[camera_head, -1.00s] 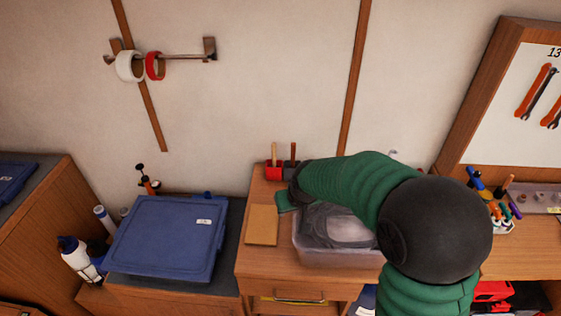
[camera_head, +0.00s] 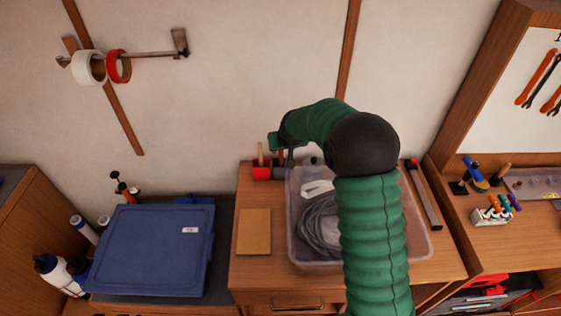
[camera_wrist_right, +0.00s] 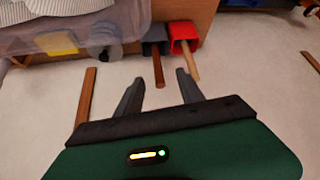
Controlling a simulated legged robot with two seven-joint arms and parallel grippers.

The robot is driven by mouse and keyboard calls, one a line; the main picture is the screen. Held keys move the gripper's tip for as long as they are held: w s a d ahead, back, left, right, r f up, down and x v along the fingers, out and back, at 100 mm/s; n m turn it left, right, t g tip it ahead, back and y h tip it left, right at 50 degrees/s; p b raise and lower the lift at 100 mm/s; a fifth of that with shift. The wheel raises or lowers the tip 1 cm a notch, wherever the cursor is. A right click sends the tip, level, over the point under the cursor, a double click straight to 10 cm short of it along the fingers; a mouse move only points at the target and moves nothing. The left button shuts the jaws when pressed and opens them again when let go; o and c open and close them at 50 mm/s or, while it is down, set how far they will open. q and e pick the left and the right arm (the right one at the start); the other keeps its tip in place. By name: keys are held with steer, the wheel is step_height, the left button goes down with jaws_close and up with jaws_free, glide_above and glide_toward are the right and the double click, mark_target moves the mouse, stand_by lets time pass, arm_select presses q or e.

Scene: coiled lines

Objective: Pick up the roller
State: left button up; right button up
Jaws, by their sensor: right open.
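Two wooden handles stand up from small holders at the back left of the desk. In the right wrist view a light handle (camera_wrist_right: 190,62) rises from a red holder (camera_wrist_right: 183,34), and a darker brown handle (camera_wrist_right: 158,70) from a dark grey holder (camera_wrist_right: 156,47). I cannot tell which, if either, is the roller. My right gripper (camera_wrist_right: 159,88) is open and empty, with the brown handle's end showing between its fingers. In the head view my right gripper (camera_head: 278,146) is near the wall above the holders, one of which, the red holder (camera_head: 261,173), shows. My left gripper is out of view.
A clear plastic tub (camera_head: 290,235) with coiled grey line (camera_head: 318,225) stands beside the holders, partly behind my right arm. A brown pad (camera_head: 254,231) lies to its left and a red-ended tool (camera_head: 422,195) to its right. A blue lidded box (camera_head: 150,250) is farther left.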

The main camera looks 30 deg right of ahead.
glide_above(280, 164)
steer(key=s, duration=0.2)
step_height(280, 164, down, 5)
steer(key=w+d+f+p, duration=0.1)
steer(key=w+f+p, duration=0.1)
steer(key=shift+d+f, duration=0.3)
steer(key=shift+d, duration=0.05)
steer(key=shift+w+f, duration=0.2)
steer(key=shift+f, duration=0.1)
steer(key=shift+w+a+f, duration=0.15)
steer(key=shift+w+a, duration=0.05)
steer(key=shift+a, duration=0.4)
steer(key=shift+c, duration=0.5)
steer(key=shift+a, duration=0.1)
steer(key=shift+c, duration=1.1)
steer(key=c, duration=0.5)
steer(key=shift+s+d, duration=0.1)
steer(key=shift+d, duration=0.2)
jaws_close()
steer(key=shift+d, duration=0.2)
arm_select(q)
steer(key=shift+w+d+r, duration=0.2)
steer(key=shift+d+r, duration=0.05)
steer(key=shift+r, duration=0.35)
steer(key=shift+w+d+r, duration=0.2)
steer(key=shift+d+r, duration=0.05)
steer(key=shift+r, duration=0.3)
